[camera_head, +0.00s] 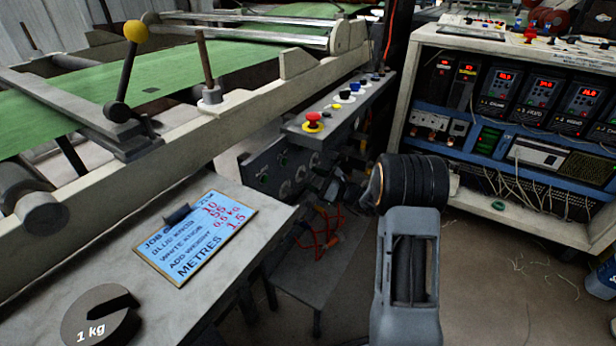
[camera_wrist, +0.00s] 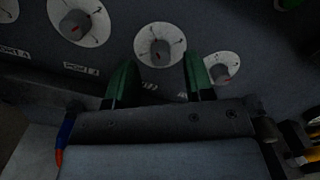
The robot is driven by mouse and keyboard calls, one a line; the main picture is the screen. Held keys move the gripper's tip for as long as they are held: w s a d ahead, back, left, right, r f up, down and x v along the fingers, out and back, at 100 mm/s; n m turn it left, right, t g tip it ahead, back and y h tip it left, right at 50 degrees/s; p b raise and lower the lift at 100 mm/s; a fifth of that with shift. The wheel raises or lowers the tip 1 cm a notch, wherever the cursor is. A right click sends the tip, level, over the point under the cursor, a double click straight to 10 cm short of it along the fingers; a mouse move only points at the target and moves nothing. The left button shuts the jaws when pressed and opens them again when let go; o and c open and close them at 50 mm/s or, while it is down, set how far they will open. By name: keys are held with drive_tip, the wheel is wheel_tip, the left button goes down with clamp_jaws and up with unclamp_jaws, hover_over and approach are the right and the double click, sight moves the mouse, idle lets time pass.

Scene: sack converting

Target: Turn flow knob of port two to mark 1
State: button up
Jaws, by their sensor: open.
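In the wrist view, a grey flow knob (camera_wrist: 160,52) with a red pointer sits on a round white dial between and ahead of my fingertips. My gripper (camera_wrist: 161,62) is open, one green finger on each side of the dial's lower half, holding nothing. Whether the fingers touch the panel is unclear. A second knob (camera_wrist: 76,25) is at upper left and a smaller dial (camera_wrist: 221,70) is beside the right finger. The port labels are too dark to tell which knob is port two, and the dial marks are unreadable. In the head view, my gripper (camera_head: 333,190) is at the knob panel (camera_head: 275,172), partly hidden.
Above the panel, a ledge carries a red mushroom button (camera_head: 313,120) and several small knobs. A job board (camera_head: 195,235) and a 1 kg weight (camera_head: 98,318) lie on the table at left. An instrument cabinet (camera_head: 520,140) stands at right. Orange cables (camera_head: 322,235) hang below.

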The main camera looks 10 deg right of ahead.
drive_tip(key=p+v, duration=0.2)
drive_tip(key=v, duration=0.9)
drive_tip(key=shift+s+d, duration=0.2)
drive_tip(key=shift+s, duration=0.05)
drive_tip(key=s+a+r+n+g+h+p, duration=0.1)
drive_tip(key=s+a+r+n+g+p, duration=0.5)
drive_tip(key=r+p, duration=0.4)
drive_tip(key=s+a+r+n+g+h+p, duration=0.1)
drive_tip(key=s+a+r+n+g+p, duration=0.5)
drive_tip(key=r, duration=0.5)
drive_tip(key=s+r+n+t+h+p, duration=0.1)
drive_tip(key=s+r+n+h+p, duration=0.3)
drive_tip(key=r+p, duration=0.5)
drive_tip(key=s+d+r+n+t+h+p, duration=0.1)
drive_tip(key=s+r+n+h+p, duration=0.3)
drive_tip(key=r+h+p, duration=0.3)
drive_tip(key=p+v, duration=0.2)
drive_tip(key=v, duration=0.3)
drive_tip(key=shift+s+d, duration=0.15)
drive_tip(key=shift+s, duration=0.05)
drive_tip(key=shift+c, duration=0.5)
